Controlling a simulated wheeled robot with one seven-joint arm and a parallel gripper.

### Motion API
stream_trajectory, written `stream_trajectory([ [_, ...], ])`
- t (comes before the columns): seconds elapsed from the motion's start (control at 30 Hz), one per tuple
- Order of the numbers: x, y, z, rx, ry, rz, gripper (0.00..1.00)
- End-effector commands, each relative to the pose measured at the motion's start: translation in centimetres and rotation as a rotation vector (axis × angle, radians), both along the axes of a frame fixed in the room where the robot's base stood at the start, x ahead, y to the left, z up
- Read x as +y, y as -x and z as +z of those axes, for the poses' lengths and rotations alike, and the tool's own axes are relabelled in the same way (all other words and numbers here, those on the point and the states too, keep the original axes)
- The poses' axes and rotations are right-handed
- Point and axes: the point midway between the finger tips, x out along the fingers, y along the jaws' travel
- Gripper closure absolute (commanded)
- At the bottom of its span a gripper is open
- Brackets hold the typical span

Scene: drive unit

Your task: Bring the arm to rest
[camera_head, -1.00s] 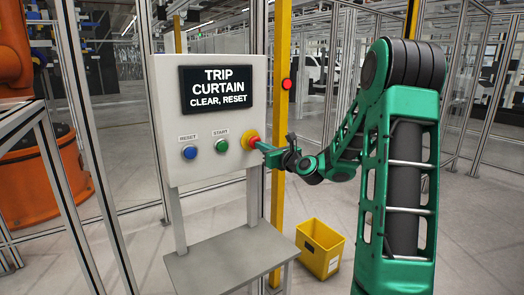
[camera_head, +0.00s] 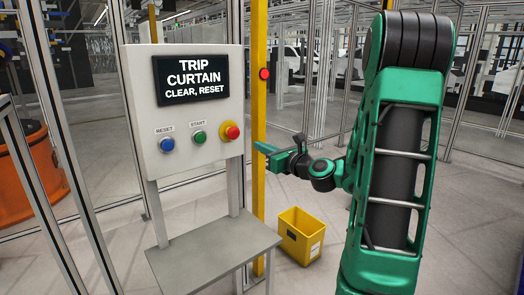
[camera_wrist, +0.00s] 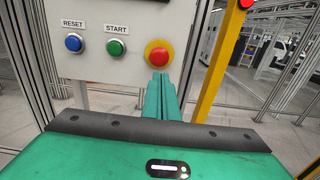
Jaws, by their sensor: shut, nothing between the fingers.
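My green arm (camera_head: 400,150) stands at the right of the head view, bent at a high elbow, with its forearm reaching left. My gripper (camera_head: 262,148) points left in front of the yellow post, to the right of the red emergency stop button (camera_head: 231,131). A gap shows between the fingertips and the button in the head view. In the wrist view my gripper (camera_wrist: 163,78) is shut and empty, its tips appearing just below the red button (camera_wrist: 159,57); the distance in depth is hard to tell there.
The control panel (camera_head: 198,82) reads "TRIP CURTAIN CLEAR, RESET" and has a blue RESET button (camera_head: 167,144) and a green START button (camera_head: 199,136). Below are a grey shelf (camera_head: 215,258) and a yellow bin (camera_head: 301,235). A yellow post (camera_head: 258,200) stands behind my gripper.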

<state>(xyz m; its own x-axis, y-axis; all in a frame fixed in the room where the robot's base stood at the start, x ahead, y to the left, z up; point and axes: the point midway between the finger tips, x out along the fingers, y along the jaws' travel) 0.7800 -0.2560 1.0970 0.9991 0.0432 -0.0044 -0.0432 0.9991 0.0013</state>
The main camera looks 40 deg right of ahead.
Motion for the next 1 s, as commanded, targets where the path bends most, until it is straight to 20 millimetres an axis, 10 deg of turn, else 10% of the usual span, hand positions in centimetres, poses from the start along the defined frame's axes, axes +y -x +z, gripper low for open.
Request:
stream_trajectory([
  [0.77, 0.2, 1.0, 0.0, 0.004, 0.011, 0.006, 1.0],
  [1.0, 6.0, 1.7, -3.8, 0.164, 0.443, 0.192, 1.0],
])
